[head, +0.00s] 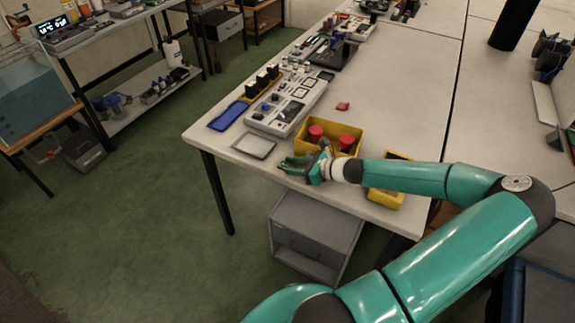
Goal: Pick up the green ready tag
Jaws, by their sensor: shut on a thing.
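My gripper (292,166) is at the end of my teal arm, low over the front edge of the near white table. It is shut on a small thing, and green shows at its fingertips. I take this to be the green ready tag, but it is too small and too covered by the fingers for its outline to be clear. No other green tag shows on the table. I cannot tell whether the held thing touches the tabletop.
A yellow bin (356,130) with red-topped items stands just behind my gripper. A grey-framed plate (254,146) lies to its left, with a blue tray (228,116) and a grey panel device (287,106) beyond. A small red piece (343,106) lies behind the bin. The table's middle is clear.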

